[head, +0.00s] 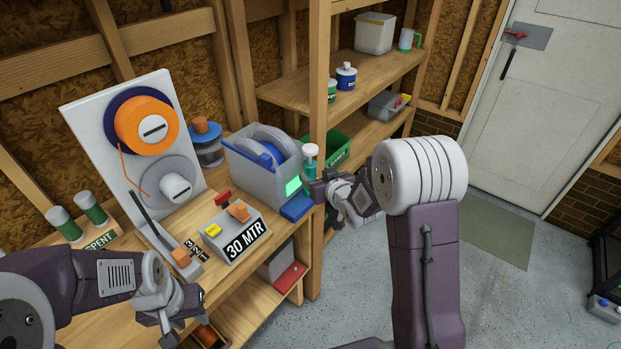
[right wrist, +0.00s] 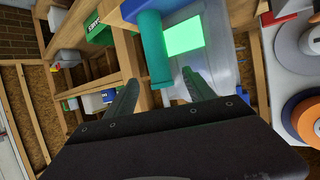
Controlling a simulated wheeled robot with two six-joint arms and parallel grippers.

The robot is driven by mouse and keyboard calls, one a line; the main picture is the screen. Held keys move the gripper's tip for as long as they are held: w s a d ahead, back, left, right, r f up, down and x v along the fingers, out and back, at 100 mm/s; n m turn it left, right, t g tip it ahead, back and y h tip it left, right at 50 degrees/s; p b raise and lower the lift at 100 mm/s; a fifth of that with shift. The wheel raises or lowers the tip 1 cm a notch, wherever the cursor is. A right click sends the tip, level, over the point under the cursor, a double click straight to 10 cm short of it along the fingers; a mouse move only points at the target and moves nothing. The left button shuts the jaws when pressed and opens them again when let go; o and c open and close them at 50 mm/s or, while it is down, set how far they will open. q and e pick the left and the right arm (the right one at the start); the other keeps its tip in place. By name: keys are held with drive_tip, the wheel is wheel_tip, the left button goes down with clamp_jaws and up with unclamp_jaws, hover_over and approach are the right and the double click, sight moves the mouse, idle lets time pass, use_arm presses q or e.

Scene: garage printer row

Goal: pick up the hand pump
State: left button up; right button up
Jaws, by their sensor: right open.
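What looks like the hand pump (head: 310,160) is a teal bottle with a pale pump top, upright at the bench's right end beside the grey spool box. My right gripper (head: 314,188) is close to it in the head view and partly covers its lower part. In the right wrist view the teal body of the pump (right wrist: 155,48) shows ahead, between the lines of the two open fingers (right wrist: 160,78); I see no contact. My left gripper (head: 182,318) is over the bench's front left, apart from the pump; its jaw opening is unclear.
The grey spool box (head: 262,172) with a green screen stands left of the pump, a blue block (head: 296,207) in front. The 30 MTR box (head: 235,232) sits nearer. A shelf post (head: 318,90) and green bin (head: 338,148) are behind. Open floor lies right.

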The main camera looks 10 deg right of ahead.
sight(313, 172)
drive_tip(key=x, duration=0.2)
drive_tip(key=shift+w+a, duration=0.1)
drive_tip(key=shift+w, duration=0.25)
drive_tip(key=shift+w+f, duration=0.2)
drive_tip(key=shift+w, duration=0.1)
drive_tip(key=shift+s+r, duration=0.1)
drive_tip(key=shift+s, duration=0.05)
drive_tip(key=c, duration=0.5)
clamp_jaws()
drive_tip(key=s+d+r+p, duration=0.3)
drive_tip(key=s+d+r, duration=0.2)
drive_tip(key=d+r, duration=0.5)
drive_tip(key=shift+s+d+r, duration=0.15)
drive_tip(key=shift+s+r, duration=0.1)
drive_tip(key=shift+r, duration=0.3)
